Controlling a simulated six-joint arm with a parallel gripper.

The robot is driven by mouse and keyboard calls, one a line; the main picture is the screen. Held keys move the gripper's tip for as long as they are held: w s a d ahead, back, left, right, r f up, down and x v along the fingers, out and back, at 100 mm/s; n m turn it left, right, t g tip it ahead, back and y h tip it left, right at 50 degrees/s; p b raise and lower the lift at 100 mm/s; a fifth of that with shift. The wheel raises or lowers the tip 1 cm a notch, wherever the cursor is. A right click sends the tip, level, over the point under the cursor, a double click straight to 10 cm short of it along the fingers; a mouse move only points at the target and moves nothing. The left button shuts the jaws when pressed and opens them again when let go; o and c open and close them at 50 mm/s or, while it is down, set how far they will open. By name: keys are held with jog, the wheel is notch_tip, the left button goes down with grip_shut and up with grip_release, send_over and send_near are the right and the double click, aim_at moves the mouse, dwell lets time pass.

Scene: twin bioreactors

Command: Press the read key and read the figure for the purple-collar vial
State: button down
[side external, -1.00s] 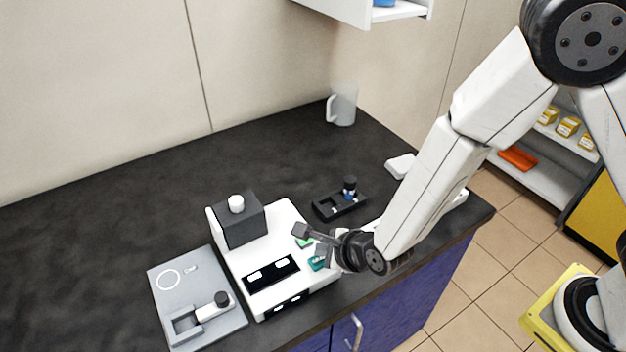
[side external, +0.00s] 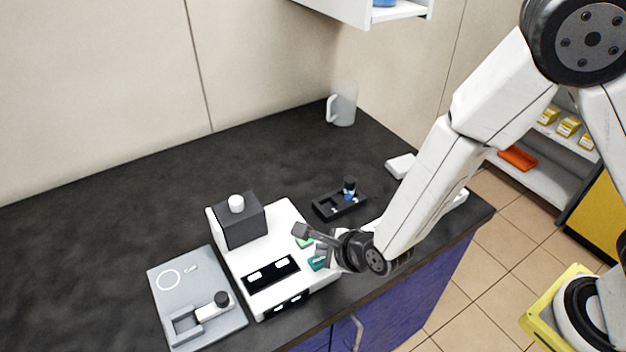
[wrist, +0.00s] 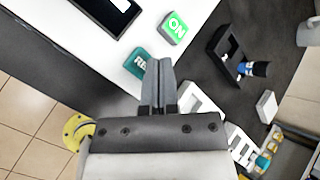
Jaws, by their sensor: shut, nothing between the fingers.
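The teal read key (wrist: 135,61), lettered "RE" with the rest hidden behind my fingers, is on the white instrument (side external: 222,262); the side view also shows the key (side external: 316,263). My gripper (wrist: 159,64) is shut and empty, its fingertips at the key's edge in the wrist view; I cannot tell if they touch it. In the side view my gripper (side external: 302,231) is over the instrument's right end. The dark display (side external: 258,284) has light patches too small to read. A black-capped vial with a blue collar (wrist: 257,69) is in a black rack (wrist: 222,43). I see no purple collar.
A green ON key (wrist: 173,28) is near the read key. A dark block (side external: 242,226) with a white knob rises from the instrument. A grey panel (side external: 166,288) with a black-knobbed lever lies left. A mug (side external: 344,107) stands behind. The bench's left side is clear.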

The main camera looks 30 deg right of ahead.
aim_at(323, 261)
jog(key=shift+f, duration=0.85)
dwell(1.3)
jog(key=shift+r, duration=0.85)
jog(key=shift+r, duration=0.1)
jog(key=shift+r, duration=2.4)
